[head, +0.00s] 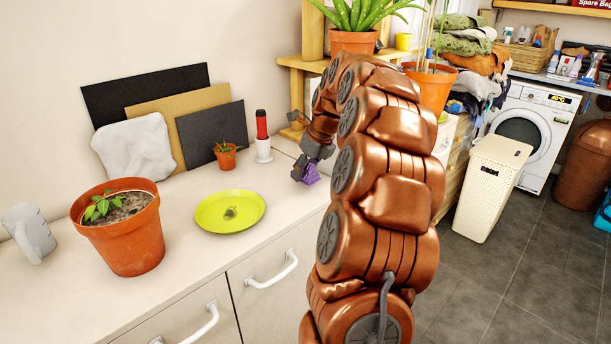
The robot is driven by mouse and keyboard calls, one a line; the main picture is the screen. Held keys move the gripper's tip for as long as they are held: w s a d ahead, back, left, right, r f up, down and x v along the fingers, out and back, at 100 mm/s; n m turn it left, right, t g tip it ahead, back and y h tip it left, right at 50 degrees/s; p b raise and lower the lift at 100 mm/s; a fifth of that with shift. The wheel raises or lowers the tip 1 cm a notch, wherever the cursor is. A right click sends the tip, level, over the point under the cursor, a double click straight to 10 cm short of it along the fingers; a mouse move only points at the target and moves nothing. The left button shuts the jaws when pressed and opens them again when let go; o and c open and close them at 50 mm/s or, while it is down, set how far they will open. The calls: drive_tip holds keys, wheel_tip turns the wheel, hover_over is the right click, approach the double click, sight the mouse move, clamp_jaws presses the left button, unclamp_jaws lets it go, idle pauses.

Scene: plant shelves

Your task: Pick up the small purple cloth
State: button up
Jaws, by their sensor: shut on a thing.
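The small purple cloth (311,174) shows as a crumpled bit of purple at the tip of my gripper (304,172). My gripper is shut on the cloth, low over the right end of the white counter (185,233). I cannot tell whether the cloth still touches the counter. My copper-coloured arm comes up from the bottom and bends over, hiding the counter's right edge and part of what lies behind it.
A yellow-green plate (215,222) lies left of my gripper. A large potted plant (125,240), a small potted plant (226,158) and a red-and-white bottle (263,135) stand on the counter. A wooden shelf (297,63) with pots rises behind my arm.

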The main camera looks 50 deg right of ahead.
drive_tip(key=shift+r, duration=0.35)
drive_tip(key=shift+s+a, duration=0.4)
drive_tip(key=s+a+r+b, duration=0.1)
drive_tip(key=s+a, duration=0.9)
drive_tip(key=shift+s+a+r, duration=0.2)
drive_tip(key=shift+a, duration=0.05)
